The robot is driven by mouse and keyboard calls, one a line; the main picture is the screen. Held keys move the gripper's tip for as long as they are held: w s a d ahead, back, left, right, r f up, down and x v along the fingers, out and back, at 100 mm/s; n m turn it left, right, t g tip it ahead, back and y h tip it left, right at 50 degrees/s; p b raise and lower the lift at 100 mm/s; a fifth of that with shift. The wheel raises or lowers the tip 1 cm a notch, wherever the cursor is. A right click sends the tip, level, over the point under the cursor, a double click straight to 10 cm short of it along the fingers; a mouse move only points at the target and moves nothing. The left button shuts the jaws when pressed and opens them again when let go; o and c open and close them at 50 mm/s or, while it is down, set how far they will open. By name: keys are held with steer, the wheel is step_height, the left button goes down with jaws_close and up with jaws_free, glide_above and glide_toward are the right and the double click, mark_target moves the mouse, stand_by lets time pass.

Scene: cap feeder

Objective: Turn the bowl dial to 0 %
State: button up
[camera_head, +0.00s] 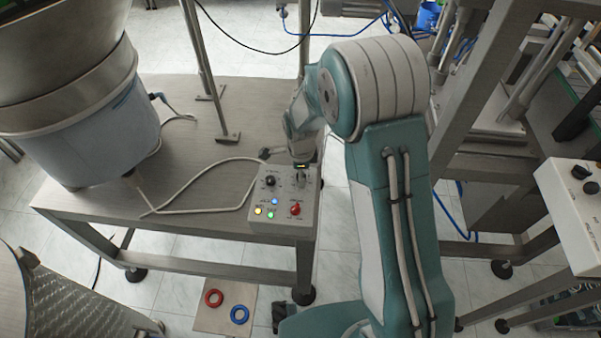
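A small grey control box (284,222) sits on the near right corner of the steel table. Its top carries a black dial (270,181) at the left, a red knob or button (295,209), and small blue, yellow and green lights. My gripper (301,174) points down over the back right part of the box, just right of the black dial. Its fingers are small and partly hidden by my wrist, so I cannot tell whether they touch a second dial there. The dial markings are too small to read. The bowl feeder (80,110) stands at the left of the table.
The steel table (200,180) has free room between feeder and box, with a pale cable (195,184) lying across it. A metal post (207,70) rises behind. A metal frame (465,130) and another control box (575,205) are at the right. Red and blue rings lie on a floor board (226,318).

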jaws_close()
steer(key=shift+n, duration=0.3)
